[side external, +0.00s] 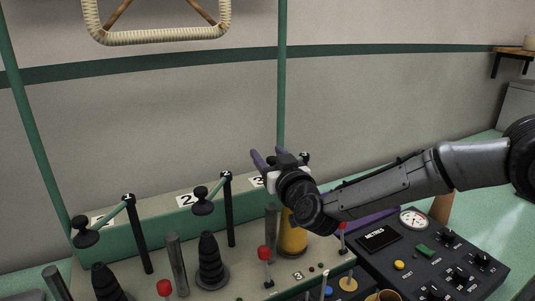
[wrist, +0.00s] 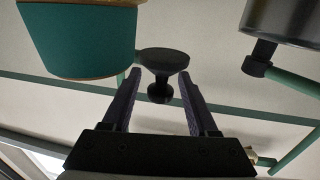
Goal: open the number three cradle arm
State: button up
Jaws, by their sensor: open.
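The number three label (side external: 257,182) shows on the green rail beside my gripper (side external: 270,156). The black top of a post (side external: 304,156) shows just right of my gripper; the rest of the number three cradle arm is hidden behind my gripper and wrist in the side view. In the wrist view, a black knob (wrist: 160,62) with a wide disc and a rounded end shows between the two purple fingers of my gripper (wrist: 160,78). The fingers are apart, with a gap on each side of the knob. I cannot tell whether the knob is fully between them in depth.
The number two arm's knob (side external: 203,201) and number one arm's knob (side external: 85,232) hang left of my gripper. A yellow cylinder (side external: 293,236) stands below my wrist. A teal cylinder (wrist: 77,42) and a dark cylinder (wrist: 284,20) flank the wrist view. A control panel (side external: 430,262) lies right.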

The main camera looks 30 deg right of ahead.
jog(key=s+a, duration=0.1)
jog(key=s, duration=1.1)
jog(key=shift+s+a, duration=0.3)
jog(key=shift+a, duration=0.1)
jog(key=shift+f, duration=0.1)
jog(key=c, duration=0.3)
jog(key=shift+s+d+f+n+g, duration=0.1)
jog(key=shift+s+d+n+g, duration=0.2)
jog(key=shift+s, duration=0.35)
jog(key=shift+s+d+n+g, duration=0.2)
jog(key=shift+s+g, duration=0.2)
jog(key=shift+s, duration=0.2)
jog(key=c, duration=0.5)
jog(key=shift+g+y, duration=0.3)
jog(key=shift+y, duration=0.4)
jog(key=s+r, duration=0.1)
jog(key=s, duration=0.1)
jog(key=s+r, duration=0.2)
jog(key=shift+s+a+r, duration=0.2)
jog(key=shift+s, duration=0.1)
grip_shut()
jog(key=x, duration=1.3)
jog(key=shift+w+a, duration=0.2)
jog(key=shift+w, duration=0.25)
